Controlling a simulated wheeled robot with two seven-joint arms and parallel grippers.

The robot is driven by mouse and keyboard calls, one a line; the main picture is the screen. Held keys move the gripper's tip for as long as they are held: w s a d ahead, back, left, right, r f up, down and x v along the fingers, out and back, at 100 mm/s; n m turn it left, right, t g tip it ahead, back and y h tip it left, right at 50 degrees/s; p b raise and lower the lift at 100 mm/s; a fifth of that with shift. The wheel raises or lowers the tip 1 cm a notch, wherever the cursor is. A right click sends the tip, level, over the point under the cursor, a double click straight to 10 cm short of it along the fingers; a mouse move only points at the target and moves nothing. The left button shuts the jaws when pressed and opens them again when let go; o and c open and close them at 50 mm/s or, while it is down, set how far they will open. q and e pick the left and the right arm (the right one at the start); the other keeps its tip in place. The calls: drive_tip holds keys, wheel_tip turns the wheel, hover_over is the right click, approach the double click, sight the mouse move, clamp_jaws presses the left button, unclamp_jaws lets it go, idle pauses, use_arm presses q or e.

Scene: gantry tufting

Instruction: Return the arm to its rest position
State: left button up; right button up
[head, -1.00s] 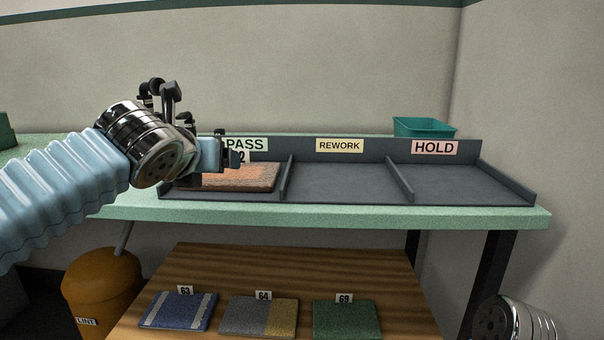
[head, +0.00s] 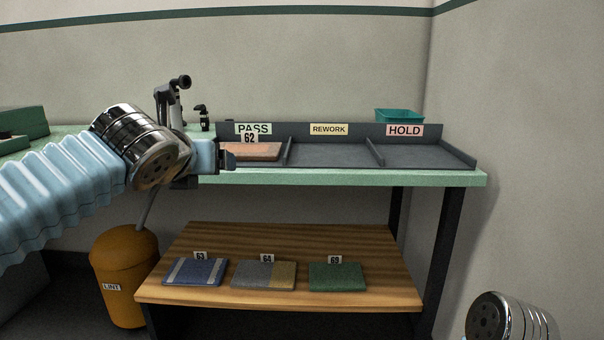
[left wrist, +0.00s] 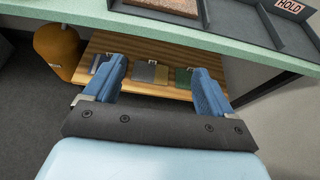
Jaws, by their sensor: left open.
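My left gripper (head: 228,157) is in front of the left end of the sorting tray in the head view, its arm reaching in from the left. In the left wrist view its two blue fingers (left wrist: 160,88) stand wide apart with nothing between them. An orange-brown carpet sample tagged 62 (head: 257,151) lies in the PASS compartment, partly hidden by the gripper; it also shows at the top of the left wrist view (left wrist: 178,5). Only a chrome part of my right arm shows at the lower right; its gripper is out of view.
The dark tray (head: 335,157) on the green bench (head: 400,178) has empty REWORK and HOLD compartments. A teal bin (head: 400,115) stands behind. Samples 63 (head: 195,272), 64 (head: 264,275) and 69 (head: 335,277) lie on the wooden shelf (head: 375,255) below. A yellow LINT bin (head: 122,285) stands left.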

use_arm(q)
drive_tip(key=w+d+f+n+g+h, duration=0.1)
drive_tip(key=w+d+f+n+g, duration=0.15)
drive_tip(key=f, duration=0.65)
drive_tip(key=w+d+f+n+g+h, duration=0.1)
drive_tip(key=w+d+f+n, duration=0.2)
drive_tip(key=f, duration=0.7)
wheel_tip(320, 180, down, 19)
drive_tip(key=s+d+n+g, duration=0.2)
drive_tip(key=n+g, duration=0.2)
drive_tip(key=n, duration=0.3)
drive_tip(key=s+a+f+n+g, duration=0.1)
drive_tip(key=s+f+n+g, duration=0.1)
drive_tip(key=s+f+n, duration=1)
drive_tip(key=s+f+n+g+h, duration=0.1)
drive_tip(key=s+f+n+g, duration=0.2)
drive_tip(key=s+f+n, duration=0.9)
wheel_tip(320, 180, down, 6)
drive_tip(key=shift+s+a+r+h, duration=0.2)
drive_tip(key=shift+s+a+h, duration=0.1)
drive_tip(key=shift+a, duration=0.1)
